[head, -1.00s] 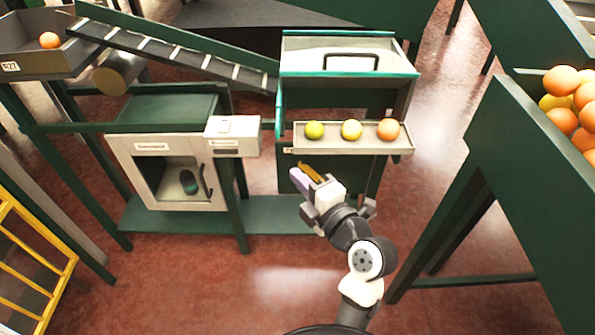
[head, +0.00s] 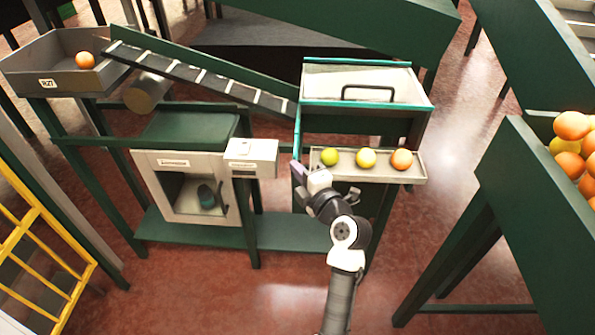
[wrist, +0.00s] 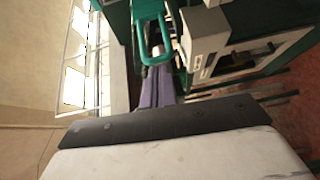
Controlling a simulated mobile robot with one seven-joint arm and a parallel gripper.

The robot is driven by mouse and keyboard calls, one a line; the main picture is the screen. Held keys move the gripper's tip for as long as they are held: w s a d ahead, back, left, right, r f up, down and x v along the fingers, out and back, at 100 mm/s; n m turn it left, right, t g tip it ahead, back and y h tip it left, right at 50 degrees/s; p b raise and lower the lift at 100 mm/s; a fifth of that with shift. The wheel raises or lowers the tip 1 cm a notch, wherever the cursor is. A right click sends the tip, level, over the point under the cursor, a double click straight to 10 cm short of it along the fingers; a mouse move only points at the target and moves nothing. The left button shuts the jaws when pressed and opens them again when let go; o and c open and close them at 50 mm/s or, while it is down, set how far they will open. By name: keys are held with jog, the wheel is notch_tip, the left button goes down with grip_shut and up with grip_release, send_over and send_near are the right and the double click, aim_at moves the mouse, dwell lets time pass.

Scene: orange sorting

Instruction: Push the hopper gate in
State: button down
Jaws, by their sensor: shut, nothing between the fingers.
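The hopper (head: 418,103) is a green and white box with a teal rim in the head view. A teal upright strip (head: 297,130) runs down its left side and looks like the gate's edge. In the wrist view a teal loop handle (wrist: 153,42), apparently the gate's, stands just beyond the fingertips. My gripper (head: 297,170) is shut and empty, with purple fingers that also show in the wrist view (wrist: 158,88). It is just below the strip, left of the fruit tray. I cannot tell whether the fingers touch the handle.
A narrow tray (head: 372,174) with a green, a yellow and an orange fruit sits close right of my gripper. A grey-white cabinet (head: 185,215) with a control box (head: 251,150) stands at left. A conveyor (head: 200,75) slopes down to the hopper. A bin of oranges (head: 525,190) stands at right.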

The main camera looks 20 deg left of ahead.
aim_at(297, 134)
jog(key=shift+w, duration=0.1)
jog(key=w+a+b, duration=0.2)
jog(key=w+b, duration=0.5)
jog(key=w, duration=0.2)
jog(key=shift+a+r, duration=0.15)
jog(key=shift+a, duration=0.1)
jog(key=shift+w, duration=0.15)
jog(key=shift+b, duration=0.35)
